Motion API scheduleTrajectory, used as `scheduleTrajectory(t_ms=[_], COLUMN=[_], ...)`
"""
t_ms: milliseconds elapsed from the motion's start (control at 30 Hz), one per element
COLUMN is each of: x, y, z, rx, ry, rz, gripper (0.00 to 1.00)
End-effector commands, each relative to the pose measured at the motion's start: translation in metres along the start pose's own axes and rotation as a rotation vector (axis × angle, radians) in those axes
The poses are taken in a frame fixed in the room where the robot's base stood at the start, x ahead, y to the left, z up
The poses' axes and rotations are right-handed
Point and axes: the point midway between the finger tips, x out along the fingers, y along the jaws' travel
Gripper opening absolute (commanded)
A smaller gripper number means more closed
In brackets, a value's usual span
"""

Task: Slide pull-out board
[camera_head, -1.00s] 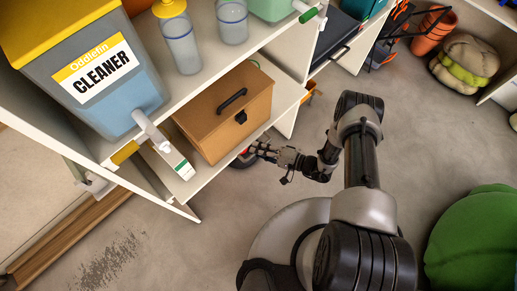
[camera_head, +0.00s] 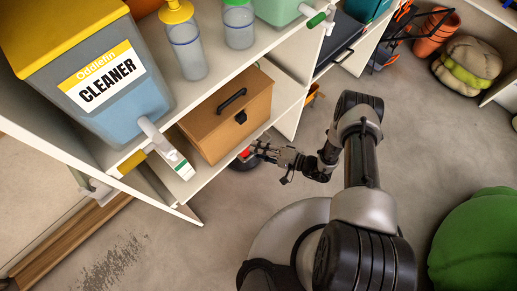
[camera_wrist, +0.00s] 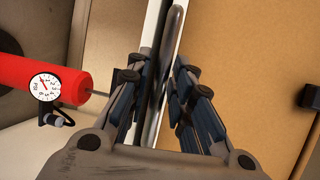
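A pale board (camera_head: 215,172) lies under a brown box in the lower shelf bay; I take it for the pull-out board. In the wrist view its pale front edge (camera_wrist: 153,50) runs upright through the middle, with a long grey metallic strip along it. My gripper (camera_head: 253,151) is at the front of this board, near the box's right end. In the wrist view the fingers of my gripper (camera_wrist: 156,82) are apart, one on each side of the edge. I cannot tell whether they touch it. The lower part of the edge is hidden behind the gripper.
The brown box (camera_head: 210,140) with a black handle stands on the board. A cleaner tank (camera_head: 110,85) with a tap is on the shelf above. A red cylinder with a gauge (camera_wrist: 62,90) is close left of my fingers. A green beanbag (camera_head: 480,245) lies right; floor between is clear.

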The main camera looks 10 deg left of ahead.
Motion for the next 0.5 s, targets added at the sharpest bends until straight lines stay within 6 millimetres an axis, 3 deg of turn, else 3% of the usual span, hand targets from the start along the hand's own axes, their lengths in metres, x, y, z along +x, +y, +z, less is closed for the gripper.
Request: scheduleTrajectory(t_ms=[100,500], x=[0.0000,-0.0071], y=[0.0001,0.0003], z=[0.0001,-0.0008], rx=[0.000,0.002], ry=[0.000,0.003], rz=[0.000,0.001], gripper=[0.31,0.31])
